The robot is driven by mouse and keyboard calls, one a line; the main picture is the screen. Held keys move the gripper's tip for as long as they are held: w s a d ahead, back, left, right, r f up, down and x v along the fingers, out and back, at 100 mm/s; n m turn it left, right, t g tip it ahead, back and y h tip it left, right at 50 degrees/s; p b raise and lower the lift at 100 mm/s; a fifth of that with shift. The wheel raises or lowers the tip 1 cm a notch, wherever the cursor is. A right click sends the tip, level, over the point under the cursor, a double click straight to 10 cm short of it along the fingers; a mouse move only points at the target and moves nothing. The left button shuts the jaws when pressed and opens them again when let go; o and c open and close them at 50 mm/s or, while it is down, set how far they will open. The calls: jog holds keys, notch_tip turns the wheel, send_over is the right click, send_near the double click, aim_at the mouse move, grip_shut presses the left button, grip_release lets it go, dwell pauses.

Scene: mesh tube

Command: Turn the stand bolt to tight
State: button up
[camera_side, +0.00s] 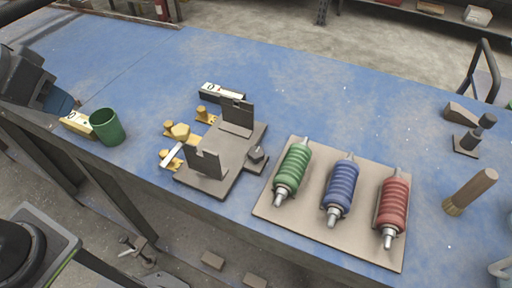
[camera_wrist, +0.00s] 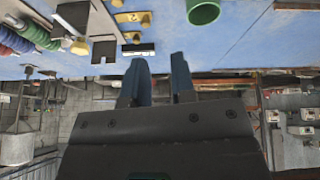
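The grey stand (camera_side: 216,163) sits on the blue table in the side view, with two upright notched plates. The stand's dark upright (camera_wrist: 104,50) shows at the upper left of the wrist view. My gripper (camera_side: 62,103) is at the far left of the side view, well apart from the stand. In the wrist view its two blue fingers (camera_wrist: 158,75) are apart and empty.
A green cup (camera_side: 106,127) stands between my gripper and the stand; it also shows in the wrist view (camera_wrist: 203,12). A board (camera_side: 270,205) with green, blue and red coils lies right of the stand. A brush (camera_side: 471,191) is farther right. The back of the table is clear.

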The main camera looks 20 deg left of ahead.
jog(key=o, duration=0.5)
jog(key=w+d+r+n, duration=0.1)
jog(key=w+d, duration=0.1)
jog(key=w+d+r+n+g, duration=0.1)
jog(key=w+d, duration=0.1)
jog(key=w, duration=0.1)
jog(key=w+d+r+n, duration=0.1)
jog(key=w+d+n, duration=0.1)
jog(key=shift+w+r+g+h, duration=0.2)
jog(key=shift+w+g+h, duration=0.1)
jog(key=shift+g, duration=0.1)
jog(key=shift+c, duration=0.2)
jog(key=shift+o, duration=0.9)
jog(key=w+d+n+g, duration=0.1)
jog(key=w+d+n, duration=0.1)
jog(key=w+d, duration=0.2)
jog(key=shift+d+n, duration=0.4)
jog(key=shift+d, duration=0.25)
jog(key=n+g, duration=0.2)
jog(key=n, duration=0.5)
send_over(256, 152)
notch_tip(256, 152, down, 7)
jog(key=shift+y, duration=0.4)
notch_tip(256, 152, down, 13)
jog(key=shift+r, duration=0.1)
jog(key=c, duration=0.9)
